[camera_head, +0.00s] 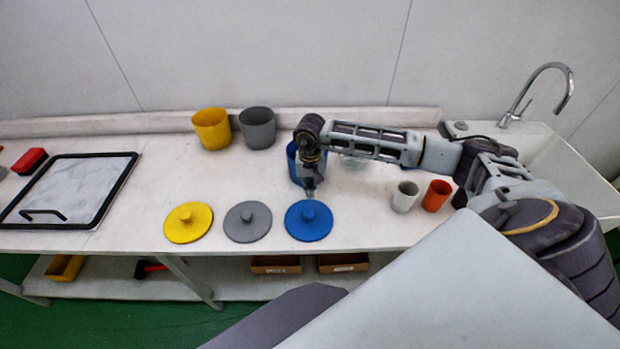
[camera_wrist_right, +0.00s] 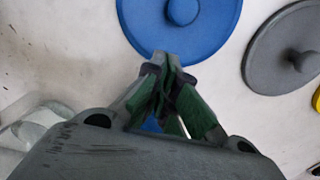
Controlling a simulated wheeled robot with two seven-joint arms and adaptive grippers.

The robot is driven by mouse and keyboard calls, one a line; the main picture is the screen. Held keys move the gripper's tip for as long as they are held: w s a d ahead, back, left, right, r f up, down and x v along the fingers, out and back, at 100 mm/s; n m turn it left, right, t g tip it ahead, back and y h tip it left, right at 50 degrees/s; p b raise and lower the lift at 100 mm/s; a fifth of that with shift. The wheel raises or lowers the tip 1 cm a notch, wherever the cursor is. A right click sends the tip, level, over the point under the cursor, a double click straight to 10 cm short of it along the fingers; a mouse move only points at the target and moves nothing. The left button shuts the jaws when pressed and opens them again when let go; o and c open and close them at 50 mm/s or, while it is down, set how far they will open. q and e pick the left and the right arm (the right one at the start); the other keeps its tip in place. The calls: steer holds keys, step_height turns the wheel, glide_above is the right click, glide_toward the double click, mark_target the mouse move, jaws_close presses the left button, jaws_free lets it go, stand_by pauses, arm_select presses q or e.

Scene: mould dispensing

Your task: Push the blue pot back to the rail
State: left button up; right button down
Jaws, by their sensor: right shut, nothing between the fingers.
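The blue pot (camera_head: 293,170) stands on the table, mostly hidden behind my right wrist and gripper. The rail (camera_head: 160,123) runs along the back of the table, and the blue pot stands forward of it. My right gripper (camera_head: 309,192) points down on the front side of the blue pot; whether it touches the pot I cannot tell. In the right wrist view the fingers (camera_wrist_right: 166,62) are shut and empty, with a small patch of blue between the finger links. My left gripper is not in view.
A yellow pot (camera_head: 211,129) and a grey pot (camera_head: 257,128) stand near the rail. Yellow (camera_head: 188,225), grey (camera_head: 246,225) and blue (camera_head: 309,226) lids lie in front. A white cup (camera_head: 404,197) and an orange cup (camera_head: 436,196) stand to the right.

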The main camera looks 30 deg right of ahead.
step_height(320, 180, down, 2)
steer(key=shift+f, duration=0.15)
steer(key=shift+w+f+p, duration=0.2)
steer(key=shift+p, duration=0.15)
steer(key=shift+w+d+p, duration=0.25)
steer(key=shift+w+d, duration=0.3)
steer(key=shift+w, duration=0.2)
steer(key=shift+w+d+p, duration=0.25)
steer(key=shift+w+d, duration=0.25)
steer(key=shift+w, duration=0.25)
steer(key=shift+f, duration=0.1)
